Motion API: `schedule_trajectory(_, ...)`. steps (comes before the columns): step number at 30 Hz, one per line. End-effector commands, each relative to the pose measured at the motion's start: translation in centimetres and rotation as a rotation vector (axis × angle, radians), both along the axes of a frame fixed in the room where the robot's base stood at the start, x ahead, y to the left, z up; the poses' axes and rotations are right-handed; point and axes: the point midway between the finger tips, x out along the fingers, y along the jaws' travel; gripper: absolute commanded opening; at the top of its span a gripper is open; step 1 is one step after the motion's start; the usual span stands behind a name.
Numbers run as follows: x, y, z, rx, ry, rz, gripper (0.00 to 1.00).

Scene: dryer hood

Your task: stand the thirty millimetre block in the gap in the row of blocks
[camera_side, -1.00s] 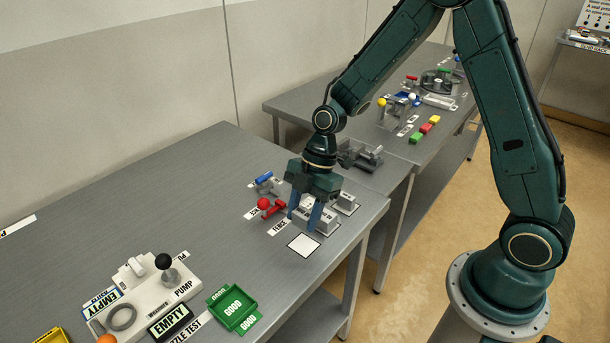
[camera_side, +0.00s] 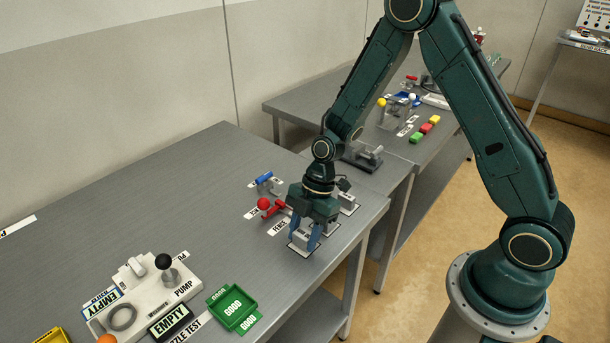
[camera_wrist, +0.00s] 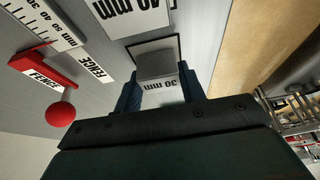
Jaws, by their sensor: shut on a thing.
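The thirty millimetre block (camera_wrist: 156,66) is grey with a white face printed "30 mm", seen in the wrist view between my blue finger pads. My gripper (camera_side: 303,239) is shut on it. In the side view the block (camera_side: 301,241) is partly covered by my fingers, over the white black-edged square near the table's front edge. I cannot tell whether it touches the surface. Other grey blocks stand behind my gripper, one (camera_side: 347,203) on its own outlined square; the gripper hides much of the row, and I cannot make out the gap.
The red-handled fence (camera_side: 273,209) with a red ball (camera_side: 264,203) is close left of my gripper. A blue-handled fixture (camera_side: 264,181) is behind it. A green GOOD tray (camera_side: 233,308) and the white pump fixture (camera_side: 140,298) are at front left. The table's left middle is clear.

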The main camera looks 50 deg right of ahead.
Motion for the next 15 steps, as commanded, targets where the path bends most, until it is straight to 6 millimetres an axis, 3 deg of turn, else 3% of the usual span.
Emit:
schedule_trajectory(13, 0.02, 0.00, -0.42, 0.000, 0.000, 0.000, 0.14)
schedule_trajectory(14, 0.03, 0.00, -0.39, 0.000, -0.001, 0.000, 0.46)
schedule_trajectory(15, 0.03, 0.00, -0.38, 0.000, -0.001, 0.001, 0.53)
